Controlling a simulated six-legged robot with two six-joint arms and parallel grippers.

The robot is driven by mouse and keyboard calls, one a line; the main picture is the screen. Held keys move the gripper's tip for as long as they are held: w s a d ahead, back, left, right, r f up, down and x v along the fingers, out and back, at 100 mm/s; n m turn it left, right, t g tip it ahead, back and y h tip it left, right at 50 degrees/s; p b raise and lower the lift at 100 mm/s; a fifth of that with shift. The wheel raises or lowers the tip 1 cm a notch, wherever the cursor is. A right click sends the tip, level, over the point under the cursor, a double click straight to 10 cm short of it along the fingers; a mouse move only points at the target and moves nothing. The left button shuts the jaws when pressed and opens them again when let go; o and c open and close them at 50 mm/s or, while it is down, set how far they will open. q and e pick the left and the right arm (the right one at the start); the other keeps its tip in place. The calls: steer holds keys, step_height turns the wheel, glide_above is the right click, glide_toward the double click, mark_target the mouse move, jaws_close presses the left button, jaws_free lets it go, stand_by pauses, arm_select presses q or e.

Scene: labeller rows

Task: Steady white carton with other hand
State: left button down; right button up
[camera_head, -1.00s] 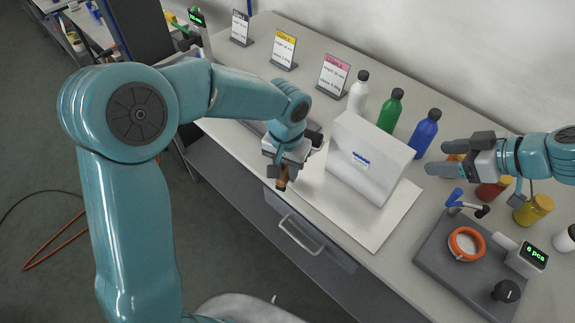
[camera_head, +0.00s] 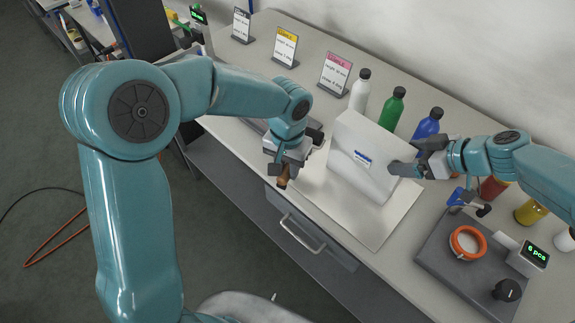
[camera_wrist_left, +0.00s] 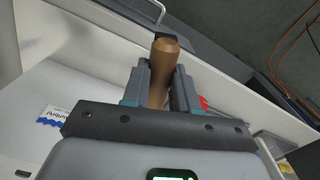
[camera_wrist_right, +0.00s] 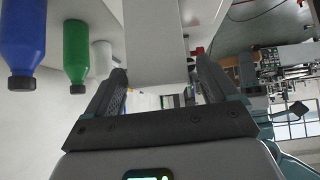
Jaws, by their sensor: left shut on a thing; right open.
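My right gripper (camera_head: 402,168) is open at the carton's right end. In the right wrist view its fingers stand either side of the carton's end (camera_wrist_right: 155,45); I cannot tell whether they touch it.
White (camera_head: 359,92), green (camera_head: 392,108) and blue (camera_head: 428,124) bottles stand behind the carton. Label signs (camera_head: 334,75) line the bench's back left. At right, a grey tray (camera_head: 445,262) holds a roll of orange-ringed tape (camera_head: 467,243), beside a counter display (camera_head: 534,255).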

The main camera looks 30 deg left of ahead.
arm_select(q)
steer(key=shift+a, duration=0.1)
arm_select(e)
steer(key=shift+a, duration=0.1)
arm_select(q)
steer(key=shift+w, duration=0.1)
arm_select(e)
steer(key=shift+w, duration=0.1)
steer(key=c, duration=1)
